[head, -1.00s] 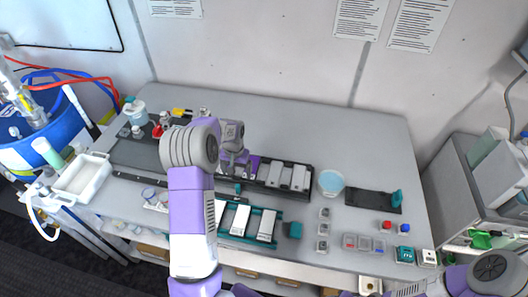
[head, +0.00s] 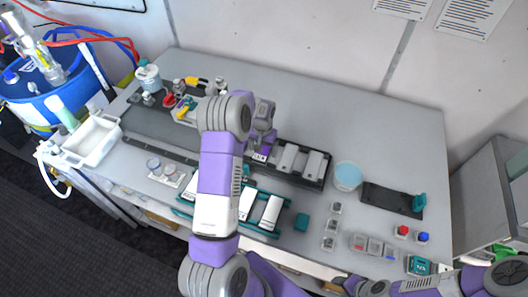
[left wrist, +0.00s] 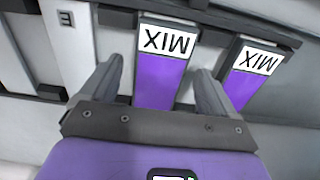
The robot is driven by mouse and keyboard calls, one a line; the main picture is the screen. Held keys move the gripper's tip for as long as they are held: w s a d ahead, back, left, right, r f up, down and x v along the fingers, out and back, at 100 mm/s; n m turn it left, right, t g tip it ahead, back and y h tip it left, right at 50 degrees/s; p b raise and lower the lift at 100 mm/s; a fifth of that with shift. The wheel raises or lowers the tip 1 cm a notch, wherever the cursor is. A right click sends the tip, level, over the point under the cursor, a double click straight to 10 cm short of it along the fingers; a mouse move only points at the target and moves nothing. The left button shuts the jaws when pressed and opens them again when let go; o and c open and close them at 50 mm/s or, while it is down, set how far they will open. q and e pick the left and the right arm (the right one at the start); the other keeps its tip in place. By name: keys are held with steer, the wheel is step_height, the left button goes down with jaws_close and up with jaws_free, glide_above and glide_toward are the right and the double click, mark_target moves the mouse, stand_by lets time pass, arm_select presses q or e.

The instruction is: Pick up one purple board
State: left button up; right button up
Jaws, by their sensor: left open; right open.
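In the left wrist view, a purple board (head: 262,153) with a white MIX label stands in a dark rack (head: 322,180); it also shows in the left wrist view (left wrist: 160,82). My left gripper (left wrist: 157,85) is open, with one finger on each side of this board. I cannot tell whether the fingers touch it. A second purple MIX board (left wrist: 243,88) sits just right of the right finger. In the head view my left arm hides part of the rack and the gripper tips. My right arm shows at the bottom right, but its gripper cannot be made out.
A teal rack with white modules (head: 270,212) lies in front. A light blue cup (head: 348,176) and a dark plate (head: 390,200) stand to the right.

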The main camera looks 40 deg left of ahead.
arm_select(q)
steer(key=shift+w, duration=0.1)
steer(key=c, duration=1.2)
steer(key=shift+o, duration=0.2)
